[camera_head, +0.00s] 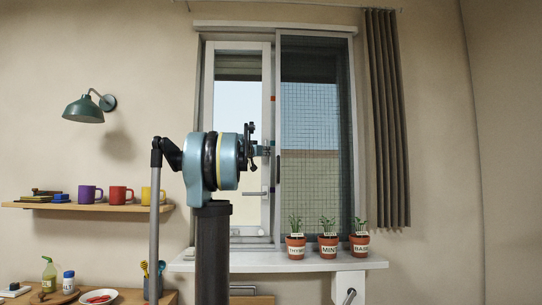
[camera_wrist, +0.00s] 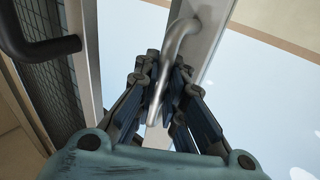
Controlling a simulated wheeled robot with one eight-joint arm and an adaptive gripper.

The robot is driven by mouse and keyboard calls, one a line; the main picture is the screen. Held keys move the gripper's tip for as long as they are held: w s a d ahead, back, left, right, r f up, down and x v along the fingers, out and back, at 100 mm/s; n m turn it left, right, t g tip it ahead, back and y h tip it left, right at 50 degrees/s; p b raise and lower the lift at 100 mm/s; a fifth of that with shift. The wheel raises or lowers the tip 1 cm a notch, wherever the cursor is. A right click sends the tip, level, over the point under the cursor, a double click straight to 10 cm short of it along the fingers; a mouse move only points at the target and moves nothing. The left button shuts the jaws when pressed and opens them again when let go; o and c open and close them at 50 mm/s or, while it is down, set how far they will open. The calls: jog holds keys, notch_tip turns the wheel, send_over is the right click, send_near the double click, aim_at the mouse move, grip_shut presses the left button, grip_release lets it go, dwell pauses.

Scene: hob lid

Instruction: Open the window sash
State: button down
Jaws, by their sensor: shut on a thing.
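The window sash (camera_head: 267,100) is a white-framed pane on the left of the window in the head view. In the wrist view its pale frame (camera_wrist: 212,35) carries a silver lever handle (camera_wrist: 181,36), which runs down between my fingers. My gripper (camera_wrist: 163,95) is shut on this handle. In the head view my gripper (camera_head: 263,150) is in front of the sash's right edge, and my arm hides part of the pane. A silver lever (camera_head: 253,193) also shows below the gripper there; I cannot tell if it is the held one.
A mesh screen (camera_head: 318,120) covers the window's right half. A dark handle (camera_wrist: 45,48) stands out beside the mesh in the wrist view, left of my gripper. Potted herbs (camera_head: 328,244) stand on the right of the sill (camera_head: 220,262). A curtain (camera_head: 387,120) hangs at the right.

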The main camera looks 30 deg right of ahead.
jog(key=shift+w+a, duration=0.1)
jog(key=shift+a, duration=0.05)
jog(key=c, duration=1.9)
grip_release()
jog(key=shift+a, duration=0.1)
jog(key=shift+c, duration=0.2)
jog(key=v, duration=1.2)
jog(key=shift+f, duration=0.2)
